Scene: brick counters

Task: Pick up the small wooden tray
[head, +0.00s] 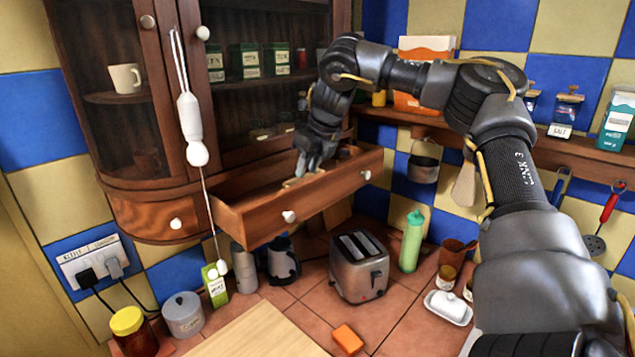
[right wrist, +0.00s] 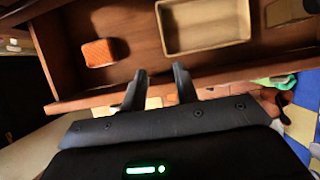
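A small light-wood tray (right wrist: 162,40) with a raised rim lies inside the open drawer, seen in the right wrist view. My right gripper (right wrist: 159,72) is open and empty, its two fingers apart at the drawer's front edge, just short of the tray. In the head view my right gripper (head: 306,170) hangs down over the open wooden drawer (head: 325,203); the drawer front and the gripper hide most of what lies inside. My left gripper is in neither view.
An orange block-like item (right wrist: 99,52) lies in the drawer left of the tray. A white pull cord (head: 194,125) hangs before the cabinet. A toaster (head: 359,268) and a green bottle (head: 411,241) stand on the counter below. A shelf (head: 575,150) runs along the right wall.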

